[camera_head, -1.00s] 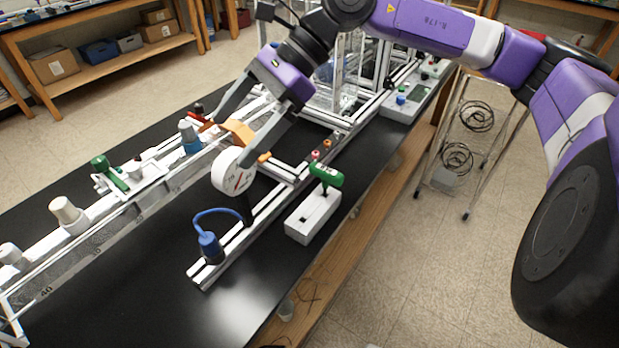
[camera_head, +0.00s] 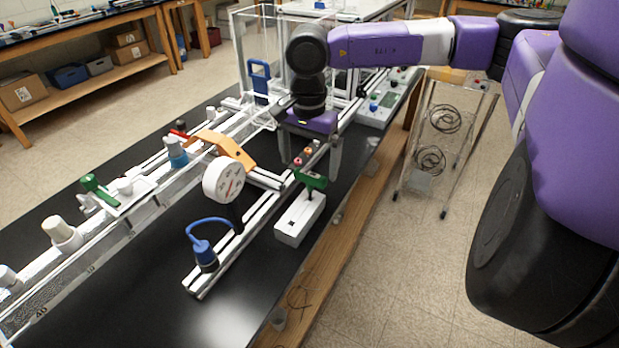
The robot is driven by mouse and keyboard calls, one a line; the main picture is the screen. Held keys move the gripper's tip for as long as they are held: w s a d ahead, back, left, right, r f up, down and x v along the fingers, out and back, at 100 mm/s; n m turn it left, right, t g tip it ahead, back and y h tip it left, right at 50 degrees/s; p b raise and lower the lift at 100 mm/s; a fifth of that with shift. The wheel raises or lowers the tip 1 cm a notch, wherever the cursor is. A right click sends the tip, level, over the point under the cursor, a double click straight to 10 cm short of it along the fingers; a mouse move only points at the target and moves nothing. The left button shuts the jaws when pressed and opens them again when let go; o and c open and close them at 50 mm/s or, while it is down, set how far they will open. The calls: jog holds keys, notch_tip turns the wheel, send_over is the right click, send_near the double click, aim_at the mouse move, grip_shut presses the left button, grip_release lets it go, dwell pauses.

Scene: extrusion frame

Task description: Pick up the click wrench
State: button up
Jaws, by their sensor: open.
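The likely click wrench is a green T-handled tool (camera_head: 311,181). It stands upright in a white block (camera_head: 299,220) at the right edge of the black bench. I cannot tell for certain that it is the click wrench, since another green-handled tool (camera_head: 97,189) lies at the left. My gripper (camera_head: 311,167) points down with its two grey fingers spread and nothing held. In the picture its fingertips are just above and either side of the green T-handle, seemingly behind it. Whether they touch it cannot be told.
A round white dial gauge (camera_head: 223,180) and a blue cabled plug (camera_head: 204,254) are on the rails left of the block. Small coloured knobs (camera_head: 298,161) show between the fingers. A clear-walled enclosure (camera_head: 247,45) stands behind. The bench's front is bare.

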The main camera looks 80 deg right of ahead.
aim_at(310, 173)
jog(key=shift+s+f+p, duration=0.15)
jog(key=shift+f+p, duration=0.35)
jog(key=shift+f, duration=1.55)
jog(key=shift+d, duration=0.1)
jog(key=shift+c, duration=0.4)
jog(key=c, duration=1.3)
jog(key=shift+r, duration=0.1)
notch_tip(310, 173, up, 20)
jog(key=b, duration=0.3)
